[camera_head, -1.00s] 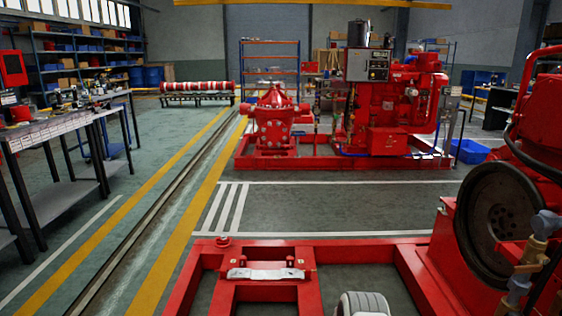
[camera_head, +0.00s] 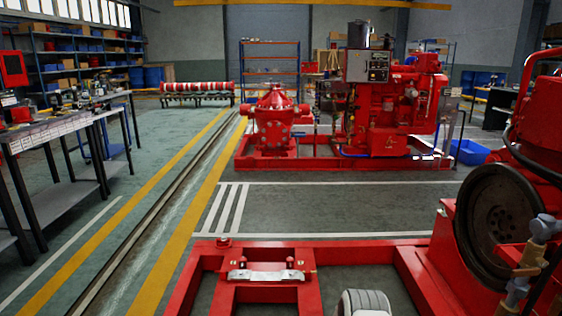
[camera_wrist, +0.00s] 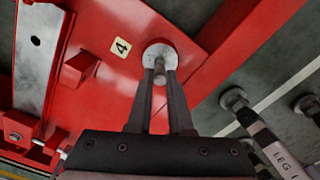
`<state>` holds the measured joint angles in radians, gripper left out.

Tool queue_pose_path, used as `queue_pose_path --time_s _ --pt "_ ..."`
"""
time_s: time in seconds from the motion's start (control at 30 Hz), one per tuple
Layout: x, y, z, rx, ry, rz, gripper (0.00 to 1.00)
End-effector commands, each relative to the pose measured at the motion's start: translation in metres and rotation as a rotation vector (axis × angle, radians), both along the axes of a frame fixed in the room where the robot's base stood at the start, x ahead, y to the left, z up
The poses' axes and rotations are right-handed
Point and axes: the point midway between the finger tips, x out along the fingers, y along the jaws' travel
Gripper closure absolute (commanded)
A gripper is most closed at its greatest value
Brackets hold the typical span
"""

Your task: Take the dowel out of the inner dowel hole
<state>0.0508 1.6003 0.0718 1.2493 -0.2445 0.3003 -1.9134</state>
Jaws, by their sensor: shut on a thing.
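In the wrist view my gripper (camera_wrist: 160,82) is shut on the dowel (camera_wrist: 160,72), a short grey metal pin between its two dark fingertips. The dowel's far end meets a round pale metal disc (camera_wrist: 155,50) on the red plate (camera_wrist: 120,90). I cannot tell how deep the dowel sits in a hole there, or whether it is clear of it. A pale label with a "4" (camera_wrist: 121,47) lies to the left of the disc. My gripper and the dowel cannot be made out in the head view.
A bare metal plate (camera_head: 265,276) lies on the red frame (camera_head: 230,292) in the head view. A red engine with a dark flywheel (camera_head: 495,220) stands close at the right. In the wrist view, a bar lettered "LEG" (camera_wrist: 270,148) lies at lower right. A workbench (camera_head: 55,128) stands at left.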

Motion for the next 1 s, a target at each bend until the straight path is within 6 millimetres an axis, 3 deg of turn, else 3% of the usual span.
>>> queue_pose_path --time_s 0.27,1.0 --pt "0.000 0.000 0.003 0.000 0.000 0.000 1.00" --pt "0.001 0.000 0.040 0.000 -0.001 0.000 1.00"
